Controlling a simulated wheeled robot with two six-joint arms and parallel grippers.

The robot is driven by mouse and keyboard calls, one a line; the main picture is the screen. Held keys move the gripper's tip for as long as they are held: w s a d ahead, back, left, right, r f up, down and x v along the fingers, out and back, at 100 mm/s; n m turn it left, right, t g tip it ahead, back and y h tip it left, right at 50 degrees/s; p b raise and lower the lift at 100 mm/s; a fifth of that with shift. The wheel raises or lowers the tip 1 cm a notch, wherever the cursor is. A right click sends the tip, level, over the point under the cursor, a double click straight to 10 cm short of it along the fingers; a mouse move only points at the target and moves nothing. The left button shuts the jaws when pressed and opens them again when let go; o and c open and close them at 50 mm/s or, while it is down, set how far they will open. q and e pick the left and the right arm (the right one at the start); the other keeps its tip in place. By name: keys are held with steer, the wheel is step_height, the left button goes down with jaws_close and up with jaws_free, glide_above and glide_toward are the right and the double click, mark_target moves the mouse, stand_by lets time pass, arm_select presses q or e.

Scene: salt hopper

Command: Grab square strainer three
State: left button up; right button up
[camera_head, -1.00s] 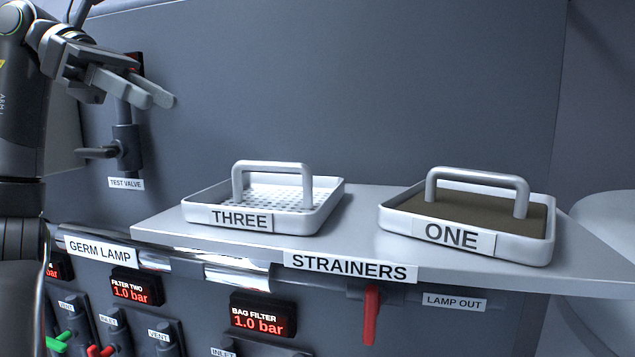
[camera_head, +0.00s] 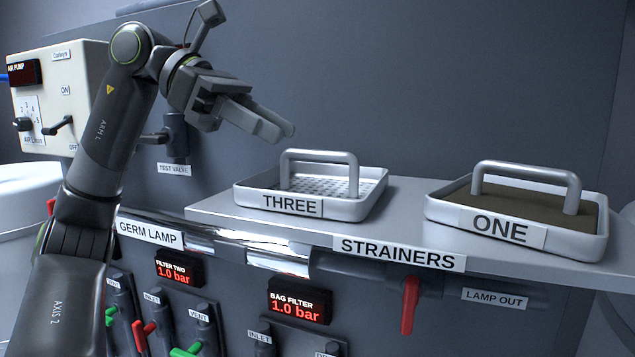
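Strainer three is a white square tray with a perforated bottom, a label reading THREE and a raised bar handle (camera_head: 320,157). It sits on the left part of the grey shelf (camera_head: 405,210), and its handle stands clear. My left gripper (camera_head: 284,132) is above and to the left of strainer three, apart from it. Its fingers lie close together with nothing between them and point right and slightly down. My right gripper is not in view.
Strainer one (camera_head: 515,235), with a brown filling, sits on the shelf to the right. A test valve (camera_head: 176,140) is on the wall behind my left arm. A red lever (camera_head: 409,305) hangs under the shelf. The space above strainer three is free.

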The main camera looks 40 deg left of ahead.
mark_target(297, 150)
arm_select(q)
steer(key=p+x, duration=0.1)
steer(key=x, duration=0.3)
steer(key=shift+d+p, duration=0.15)
steer(key=shift+p, duration=0.15)
steer(key=shift+w+d+f, duration=0.15)
steer(key=shift+d+f, duration=0.1)
steer(key=shift+d, duration=0.05)
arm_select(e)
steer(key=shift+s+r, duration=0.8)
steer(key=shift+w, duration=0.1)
arm_select(q)
jaws_close()
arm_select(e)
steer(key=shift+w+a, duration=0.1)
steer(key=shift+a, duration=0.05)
